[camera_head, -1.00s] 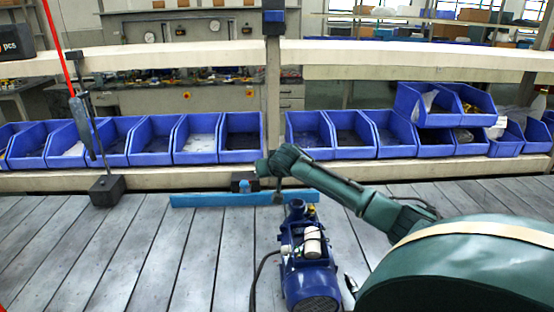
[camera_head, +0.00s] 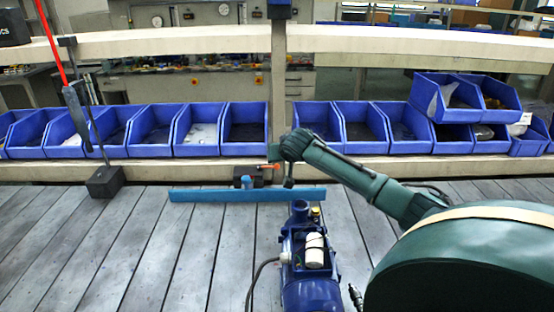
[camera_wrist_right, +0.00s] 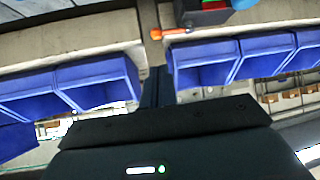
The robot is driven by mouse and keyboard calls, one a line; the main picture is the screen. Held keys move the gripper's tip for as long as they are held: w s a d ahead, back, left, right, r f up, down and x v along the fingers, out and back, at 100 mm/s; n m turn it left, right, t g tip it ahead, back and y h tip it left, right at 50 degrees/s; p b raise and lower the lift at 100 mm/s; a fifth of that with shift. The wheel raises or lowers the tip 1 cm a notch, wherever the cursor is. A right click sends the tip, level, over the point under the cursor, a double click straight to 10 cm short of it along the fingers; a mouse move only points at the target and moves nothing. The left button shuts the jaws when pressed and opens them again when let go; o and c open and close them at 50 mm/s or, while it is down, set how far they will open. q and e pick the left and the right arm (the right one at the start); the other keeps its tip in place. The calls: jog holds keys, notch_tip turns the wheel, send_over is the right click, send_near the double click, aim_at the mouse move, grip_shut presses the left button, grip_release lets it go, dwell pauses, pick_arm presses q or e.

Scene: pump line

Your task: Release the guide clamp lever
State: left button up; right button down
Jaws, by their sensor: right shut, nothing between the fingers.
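The guide clamp is a dark block (camera_head: 247,176) at the back edge of the slatted table, behind the blue guide bar (camera_head: 215,195). Its orange lever (camera_head: 269,166) points right in the head view. In the right wrist view the orange lever (camera_wrist_right: 178,32) lies near the top, with its rounded end towards the left. My right gripper (camera_head: 289,183) is shut and empty, just right of the lever's end. Its dark fingers (camera_wrist_right: 157,85) show in the wrist view, apart from the lever in the picture. My left gripper is not in view.
A blue pump (camera_head: 310,265) with a black cable stands right of centre, below my right arm. Blue bins (camera_head: 200,130) line the shelf behind. A stand with a dark base (camera_head: 105,182) and hanging tool is at left. The left table slats are clear.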

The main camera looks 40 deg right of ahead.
aim_at(277, 165)
jog(key=b+x, duration=0.1)
jog(key=x, duration=0.7)
jog(key=shift+w+d+f, duration=0.1)
jog(key=shift+w+f, duration=0.15)
jog(key=shift+f, duration=0.05)
jog(key=shift+w+d+f, duration=0.2)
jog(key=shift+w+f, duration=0.1)
jog(key=shift+w, duration=0.05)
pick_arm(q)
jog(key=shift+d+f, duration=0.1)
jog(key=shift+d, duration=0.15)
pick_arm(e)
jog(key=shift+w, duration=0.1)
jog(key=shift+d, duration=0.1)
pick_arm(q)
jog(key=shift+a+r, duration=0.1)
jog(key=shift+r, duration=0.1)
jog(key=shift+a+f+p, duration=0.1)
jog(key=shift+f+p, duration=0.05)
jog(key=shift+p, duration=0.15)
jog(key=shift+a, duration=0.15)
pick_arm(e)
jog(key=shift+a, duration=0.2)
